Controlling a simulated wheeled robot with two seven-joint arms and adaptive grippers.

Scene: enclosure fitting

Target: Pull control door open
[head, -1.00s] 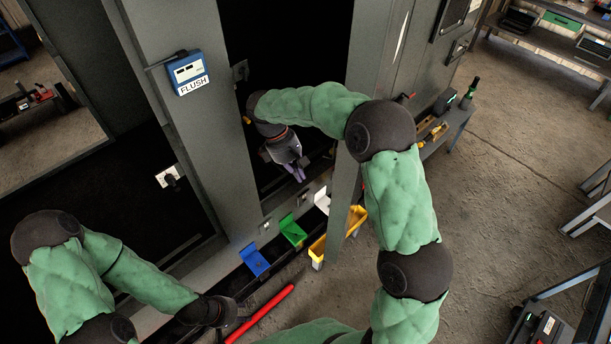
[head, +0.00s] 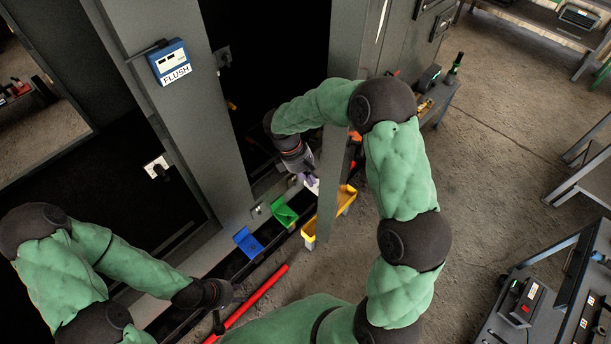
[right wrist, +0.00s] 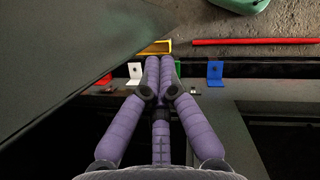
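The control door appears to be the grey door panel (head: 350,45) standing swung out on the right of the dark cabinet opening; it also fills the upper left of the right wrist view (right wrist: 65,45). My right gripper (head: 310,182) is inside the opening, left of this panel, pointing down toward the sill. In the right wrist view its purple fingers (right wrist: 160,62) are together with nothing visible between them. Contact with the door cannot be told. My left gripper (head: 219,322) hangs low in front of the cabinet, dark and partly hidden; its fingers are unclear.
Blue (head: 249,242), green (head: 284,214) and yellow (head: 345,200) holders line the cabinet's lower front edge. A red bar (head: 250,305) lies in front. A blue FLUSH box (head: 170,62) is on the left post. Floor to the right is clear up to the benches.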

